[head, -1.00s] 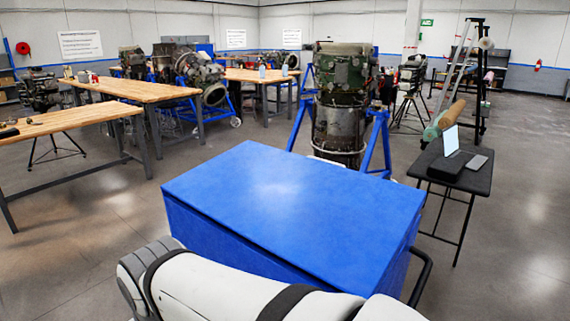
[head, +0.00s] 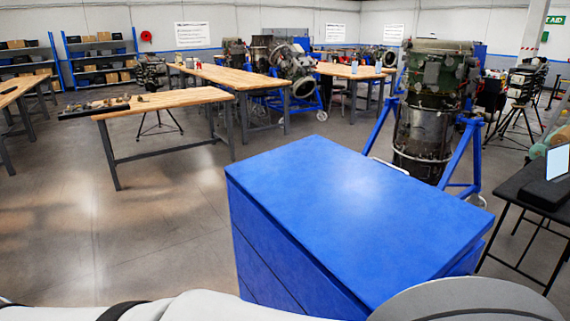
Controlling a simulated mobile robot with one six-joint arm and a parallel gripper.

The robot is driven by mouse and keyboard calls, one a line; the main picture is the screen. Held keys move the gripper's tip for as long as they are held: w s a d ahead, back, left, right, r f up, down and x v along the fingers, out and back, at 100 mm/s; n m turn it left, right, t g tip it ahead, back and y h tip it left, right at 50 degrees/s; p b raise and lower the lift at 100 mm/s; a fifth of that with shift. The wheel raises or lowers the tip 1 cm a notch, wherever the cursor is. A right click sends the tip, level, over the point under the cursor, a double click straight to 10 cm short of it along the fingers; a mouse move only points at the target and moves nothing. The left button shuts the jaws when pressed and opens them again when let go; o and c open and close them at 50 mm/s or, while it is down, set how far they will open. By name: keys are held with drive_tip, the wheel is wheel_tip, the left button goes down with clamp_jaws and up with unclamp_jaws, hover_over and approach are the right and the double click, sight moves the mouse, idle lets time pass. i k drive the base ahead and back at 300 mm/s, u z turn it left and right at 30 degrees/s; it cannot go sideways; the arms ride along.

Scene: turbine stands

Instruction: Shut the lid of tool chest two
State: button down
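A blue tool chest (head: 355,207) stands close in front of me in the head view, right of centre. Its flat blue top is down and level, with no open gap showing along the edges I can see. No number shows on it, so I cannot tell if it is chest two. Its near right corner is hidden behind my own arm. My arm crosses the bottom of the view, and my gripper is out of the picture.
A dark folding table (head: 535,190) with a laptop (head: 558,163) stands close on the right. An engine (head: 425,110) on a blue stand is just behind the chest. A wooden workbench (head: 165,101) is at the left. The floor (head: 150,225) between workbench and chest is clear.

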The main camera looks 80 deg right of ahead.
sight(384, 232)
drive_tip(key=u, duration=0.3)
drive_tip(key=k, duration=2.9)
drive_tip(key=z, duration=2)
drive_tip(key=i, duration=0.95)
drive_tip(key=z, duration=0.15)
